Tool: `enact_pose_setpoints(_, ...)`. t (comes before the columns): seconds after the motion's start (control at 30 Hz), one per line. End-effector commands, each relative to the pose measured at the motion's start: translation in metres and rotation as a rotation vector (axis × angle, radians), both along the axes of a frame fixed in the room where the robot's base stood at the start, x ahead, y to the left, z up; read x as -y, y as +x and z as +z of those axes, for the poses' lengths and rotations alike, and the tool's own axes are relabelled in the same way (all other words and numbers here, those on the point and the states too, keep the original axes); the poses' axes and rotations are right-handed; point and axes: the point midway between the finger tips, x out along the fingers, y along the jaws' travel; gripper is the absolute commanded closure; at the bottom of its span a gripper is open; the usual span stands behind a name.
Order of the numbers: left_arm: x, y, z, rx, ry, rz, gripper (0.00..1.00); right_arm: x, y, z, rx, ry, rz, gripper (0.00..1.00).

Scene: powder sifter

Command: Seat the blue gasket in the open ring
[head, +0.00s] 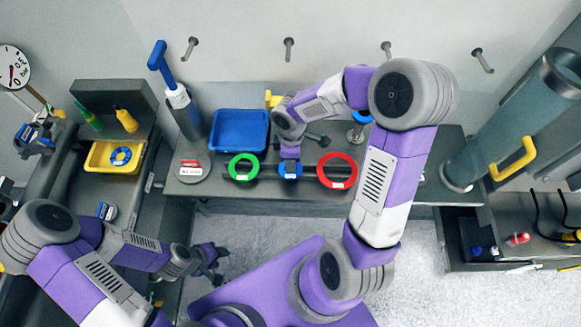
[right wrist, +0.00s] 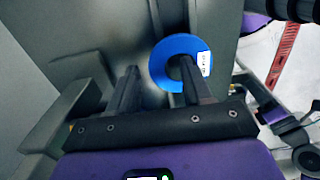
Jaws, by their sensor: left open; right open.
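The blue gasket (head: 290,176), a flat ring with a white label, is on the grey bench between a green ring and a red ring. My right gripper is directly above it in the head view and partly covers it. In the right wrist view, my right gripper (right wrist: 158,68) is open; one finger overlaps the hole of the blue gasket (right wrist: 160,71), the other is to its left. I cannot tell whether that finger is inside the hole. My left gripper (head: 213,262) is open and empty over the floor at left. I cannot identify the open ring.
A green ring (head: 232,166) and a red ring (head: 337,184) flank the gasket. A blue tray (head: 239,131) stands behind. A yellow tray (head: 100,163) with a small blue ring is at left. A tall grey cylinder (head: 520,118) leans at right. Wall pegs stick out above.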

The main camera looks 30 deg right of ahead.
Motion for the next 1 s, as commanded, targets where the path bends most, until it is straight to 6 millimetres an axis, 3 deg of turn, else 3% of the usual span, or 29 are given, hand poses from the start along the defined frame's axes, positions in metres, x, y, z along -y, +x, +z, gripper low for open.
enact_pose_setpoints(0.53,0.0,0.0,-0.0034,0.0,0.0,0.0,0.57,-0.0002,0.0,-0.004,0.0,0.0,0.0,0.5)
enact_pose_setpoints(0.87,-0.0001,0.0,-0.0036,0.0,0.0,0.0,0.57,-0.0001,0.0001,-0.004,0.0,0.0,0.0,1.0)
enact_pose_setpoints(1.0,0.0,-0.0001,-0.0035,0.0,0.0,0.0,0.57,0.0,0.0001,-0.004,0.0,0.0,0.0,1.0)
